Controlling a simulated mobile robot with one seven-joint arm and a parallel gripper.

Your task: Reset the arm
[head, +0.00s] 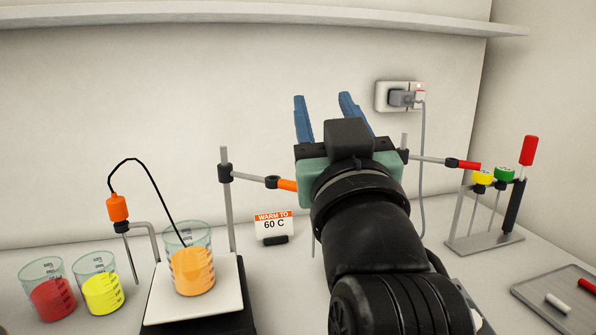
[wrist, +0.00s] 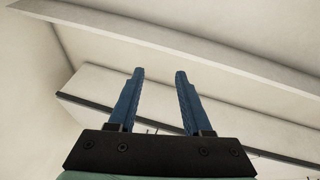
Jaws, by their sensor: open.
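My gripper (head: 322,98) is raised above the bench in the head view, with its two blue fingers pointing up toward the wall. The fingers are apart and nothing is between them. The wrist view also shows my gripper (wrist: 159,75), open and empty, facing the upper wall and a white shelf (wrist: 190,40). My dark arm covers the right-middle part of the bench in the head view.
Red (head: 52,297) and yellow (head: 102,292) beakers stand left. A sign (head: 273,225) reads 60 C. A tool rack (head: 484,241) and grey tray (head: 540,300) are right. A shelf (head: 250,14) runs above.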

